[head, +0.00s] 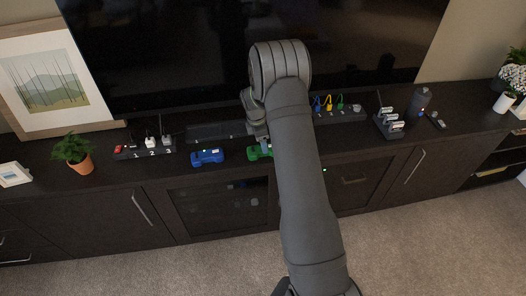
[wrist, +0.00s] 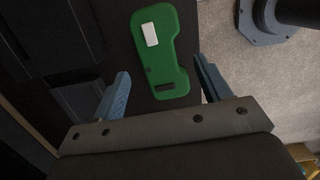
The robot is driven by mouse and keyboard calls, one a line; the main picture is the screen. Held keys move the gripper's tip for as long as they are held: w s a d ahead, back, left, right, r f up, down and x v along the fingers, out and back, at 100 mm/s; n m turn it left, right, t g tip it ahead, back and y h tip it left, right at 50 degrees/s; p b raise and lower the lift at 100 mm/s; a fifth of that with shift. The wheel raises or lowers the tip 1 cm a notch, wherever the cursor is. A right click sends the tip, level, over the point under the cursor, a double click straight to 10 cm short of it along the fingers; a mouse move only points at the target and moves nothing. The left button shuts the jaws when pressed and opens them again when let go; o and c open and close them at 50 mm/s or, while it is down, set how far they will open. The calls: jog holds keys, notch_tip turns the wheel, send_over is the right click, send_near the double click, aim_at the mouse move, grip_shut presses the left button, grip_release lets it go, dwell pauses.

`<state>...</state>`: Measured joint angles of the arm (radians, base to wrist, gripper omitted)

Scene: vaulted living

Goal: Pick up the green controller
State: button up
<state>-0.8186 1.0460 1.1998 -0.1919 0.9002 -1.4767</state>
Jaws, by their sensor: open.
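The green controller (head: 255,152) lies on the dark cabinet top, partly hidden behind my arm in the head view. In the wrist view the green controller (wrist: 161,55) shows a white patch on its upper part and a dark slot near its lower end. My gripper (wrist: 160,85) is open, with one blue-grey finger on each side of the controller's lower end. Nothing is held. In the head view the fingers are mostly hidden by my arm.
A blue controller (head: 207,157) lies to the left of the green one. A power strip (head: 145,150) and a potted plant (head: 74,152) stand further left. A strip with colored cables (head: 338,112) and a battery charger (head: 389,124) are at right. A television (head: 180,50) stands behind.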

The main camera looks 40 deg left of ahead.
aim_at(254, 152)
notch_tip(254, 152, down, 4)
jog(key=shift+w+r, duration=0.1)
jog(key=shift+w, duration=0.05)
jog(key=c, duration=1.2)
jog(key=shift+a+r, duration=0.1)
